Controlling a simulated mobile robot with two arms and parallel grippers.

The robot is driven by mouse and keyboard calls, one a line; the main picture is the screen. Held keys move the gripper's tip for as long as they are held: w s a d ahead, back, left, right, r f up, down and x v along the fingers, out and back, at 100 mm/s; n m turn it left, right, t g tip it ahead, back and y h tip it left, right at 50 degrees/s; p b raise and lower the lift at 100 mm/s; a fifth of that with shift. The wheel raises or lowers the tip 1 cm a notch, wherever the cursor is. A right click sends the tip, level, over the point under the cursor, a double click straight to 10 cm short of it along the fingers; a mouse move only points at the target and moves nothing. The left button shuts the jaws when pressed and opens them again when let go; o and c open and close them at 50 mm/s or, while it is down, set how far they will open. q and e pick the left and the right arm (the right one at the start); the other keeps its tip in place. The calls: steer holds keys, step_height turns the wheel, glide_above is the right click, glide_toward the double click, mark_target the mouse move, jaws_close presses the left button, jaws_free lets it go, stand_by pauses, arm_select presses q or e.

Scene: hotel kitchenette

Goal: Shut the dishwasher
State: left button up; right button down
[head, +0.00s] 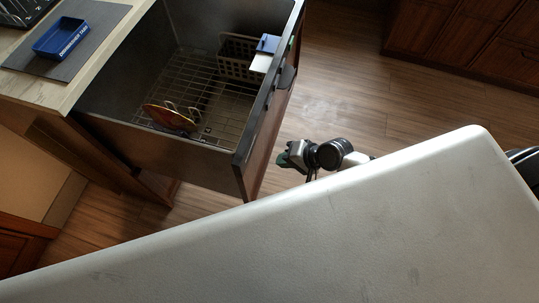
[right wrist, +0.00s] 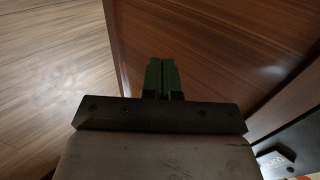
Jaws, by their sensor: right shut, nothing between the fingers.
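The dishwasher (head: 268,118) is a pull-out drawer under the counter and stands open in the head view. Its dark tub holds a wire rack (head: 205,80), an orange-brown dish (head: 168,118) and a grey basket (head: 238,58). Its wooden front panel (head: 262,150) faces right. My right gripper (head: 284,159) is just to the right of this panel, low down, shut and empty. In the right wrist view its green fingertips (right wrist: 162,76) are together in front of the brown wood panel (right wrist: 220,45); I cannot tell if they touch it. My left gripper is not in view.
A blue tablet box (head: 61,38) lies on a grey mat (head: 85,45) on the counter (head: 105,60). Wooden cabinets (head: 470,35) stand at the upper right. The wood floor (head: 345,85) between them and the drawer is clear. My pale body covers the bottom of the head view.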

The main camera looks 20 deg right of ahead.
mark_target(261, 158)
arm_select(q)
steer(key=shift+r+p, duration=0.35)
steer(key=shift+p, duration=0.05)
arm_select(e)
steer(key=shift+w+a+f, duration=0.1)
steer(key=shift+w+a, duration=0.55)
steer(key=shift+a, duration=0.25)
steer(key=shift+w+a+f, duration=0.1)
steer(key=shift+w+a, duration=0.55)
steer(key=shift+a, duration=0.2)
steer(key=shift+r, duration=0.1)
